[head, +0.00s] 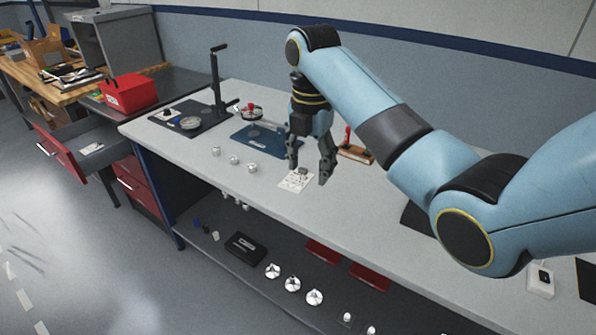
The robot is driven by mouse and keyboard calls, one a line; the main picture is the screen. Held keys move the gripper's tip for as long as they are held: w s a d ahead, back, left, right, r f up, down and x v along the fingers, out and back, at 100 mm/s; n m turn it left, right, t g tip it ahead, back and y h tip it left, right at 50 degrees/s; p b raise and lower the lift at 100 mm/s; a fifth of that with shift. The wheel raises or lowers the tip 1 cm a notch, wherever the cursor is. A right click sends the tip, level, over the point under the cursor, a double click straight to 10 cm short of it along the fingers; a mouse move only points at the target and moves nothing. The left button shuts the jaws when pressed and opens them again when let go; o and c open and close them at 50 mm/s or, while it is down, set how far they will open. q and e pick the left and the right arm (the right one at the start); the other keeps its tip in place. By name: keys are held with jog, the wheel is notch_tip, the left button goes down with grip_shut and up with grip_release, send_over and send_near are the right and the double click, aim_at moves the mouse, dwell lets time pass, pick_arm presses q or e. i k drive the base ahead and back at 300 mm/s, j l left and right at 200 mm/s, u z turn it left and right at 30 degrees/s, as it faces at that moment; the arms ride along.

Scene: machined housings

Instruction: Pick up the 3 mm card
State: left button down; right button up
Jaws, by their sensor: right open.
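A white card (294,184) with dark marks lies near the front edge of the grey bench top. A small grey piece sits at its upper part. The marks are too small to read, so I cannot tell if it is the 3 mm card. My right gripper (308,172) is open and points down just above this card, with one finger over its left side and the other to its right. I see nothing between the fingers. My left gripper is out of view.
Several small silvery parts (234,160) stand left of the card. Behind are a blue mat (262,147) and a black stand (216,88). A brown block with a red handle (354,153) is right of the gripper. An open drawer (75,160) sticks out at left.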

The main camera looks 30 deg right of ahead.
aim_at(297, 180)
jog(key=i+l, duration=0.7)
jog(key=i, duration=0.05)
